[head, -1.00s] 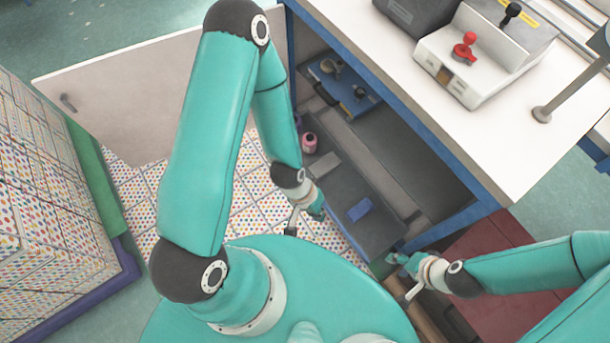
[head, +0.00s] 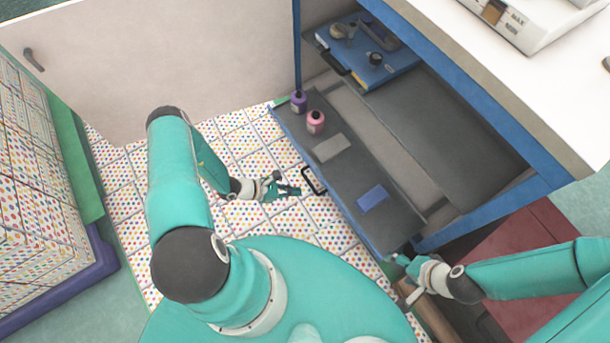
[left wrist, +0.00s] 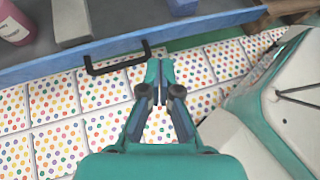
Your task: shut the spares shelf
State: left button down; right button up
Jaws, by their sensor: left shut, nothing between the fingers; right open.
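A grey pull-out shelf with a blue front (head: 346,213) stands out from under the white-topped bench in the head view. I cannot tell from a label whether it is the spares shelf. Its black handle (head: 313,181) also shows in the left wrist view (left wrist: 118,62). On it lie a purple bottle (head: 299,102), a pink bottle (head: 316,122), a grey block (head: 330,147) and a blue block (head: 373,198). My left gripper (head: 296,191) is shut and empty, just outside the front beside the handle. My right gripper (head: 398,259) is open near the shelf's right front corner.
A higher blue tray with tools (head: 372,65) sits deeper under the bench (head: 560,100). An open pale door (head: 150,60) stands at the left. Dotted boxes (head: 35,200) are stacked on the left. Dotted floor tiles (head: 240,150) before the shelf are clear.

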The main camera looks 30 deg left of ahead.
pick_arm(q)
jog(key=w+a+f+n+t+y+b, duration=0.1)
jog(key=a+f+n+t+y+b, duration=0.15)
jog(key=a+f+n, duration=0.4)
jog(key=m+b, duration=0.2)
jog(key=m, duration=0.1)
send_near(313, 169)
notch_tip(313, 169, down, 4)
jog(key=w+d, duration=0.1)
jog(key=w, duration=0.1)
jog(key=shift+w+d+r+t+y, duration=0.15)
jog(key=shift+w+d+y, duration=0.15)
jog(key=shift+w, duration=0.2)
jog(key=shift+w+d+r+t+y, duration=0.1)
jog(key=shift+w+d+y, duration=0.05)
jog(key=shift+w+d, duration=0.5)
jog(key=shift+w, duration=0.55)
pick_arm(e)
jog(key=shift+f, duration=2.95)
